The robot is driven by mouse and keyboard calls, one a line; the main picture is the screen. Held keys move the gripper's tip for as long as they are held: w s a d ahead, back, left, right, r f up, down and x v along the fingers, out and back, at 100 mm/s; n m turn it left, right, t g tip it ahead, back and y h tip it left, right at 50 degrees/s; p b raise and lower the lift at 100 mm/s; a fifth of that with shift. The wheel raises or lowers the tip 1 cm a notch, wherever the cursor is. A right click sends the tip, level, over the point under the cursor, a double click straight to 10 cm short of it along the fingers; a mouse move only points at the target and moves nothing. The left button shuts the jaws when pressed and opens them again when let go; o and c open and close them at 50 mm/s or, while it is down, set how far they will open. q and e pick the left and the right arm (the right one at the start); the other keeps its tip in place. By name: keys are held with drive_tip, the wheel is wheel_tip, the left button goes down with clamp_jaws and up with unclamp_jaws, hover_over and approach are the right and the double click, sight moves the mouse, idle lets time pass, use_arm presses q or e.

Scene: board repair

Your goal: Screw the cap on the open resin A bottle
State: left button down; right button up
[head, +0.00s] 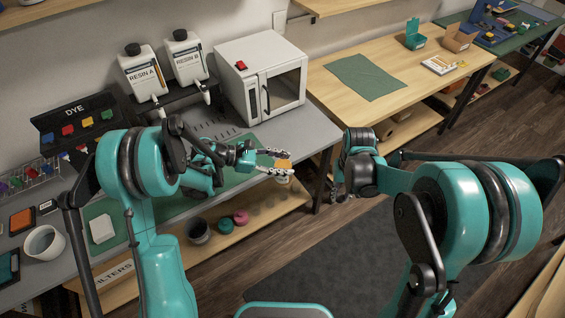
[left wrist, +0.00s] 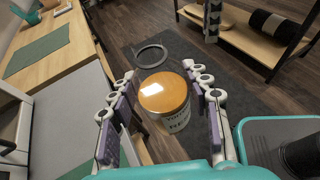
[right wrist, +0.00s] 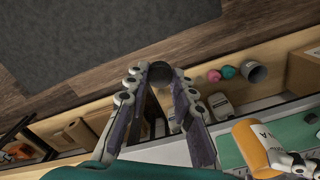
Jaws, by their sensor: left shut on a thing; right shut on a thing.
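The resin A bottle (left wrist: 171,118) has a glossy amber top and a white label, with no cap on it. My left gripper (head: 277,163) is shut on it beyond the bench's front edge; the bottle (head: 283,168) is small in the head view. The right wrist view shows its amber side and a label with an A (right wrist: 250,150). My right gripper (head: 339,193) is to the right, apart from the bottle. It is shut on a small dark round piece, seemingly the cap (right wrist: 160,72), at its fingertips.
Large RESIN A (head: 144,74) and RESIN B (head: 186,58) containers stand at the back beside a white oven (head: 259,80). A lower shelf (head: 253,222) holds a dark cup and pink and green round pieces. Open floor lies between the bench and my arms.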

drive_tip(key=w+a+r, duration=0.6)
drive_tip(key=a+r, duration=0.2)
wheel_tip(320, 180, up, 12)
drive_tip(key=n, duration=0.1)
hover_over(283, 152)
drive_tip(key=shift+d+f, duration=0.1)
drive_tip(key=shift+f, duration=0.05)
drive_tip(key=shift+f, duration=0.1)
drive_tip(key=shift+f, duration=1.95)
drive_tip(key=shift+f, duration=0.9)
drive_tip(key=shift+f, duration=0.55)
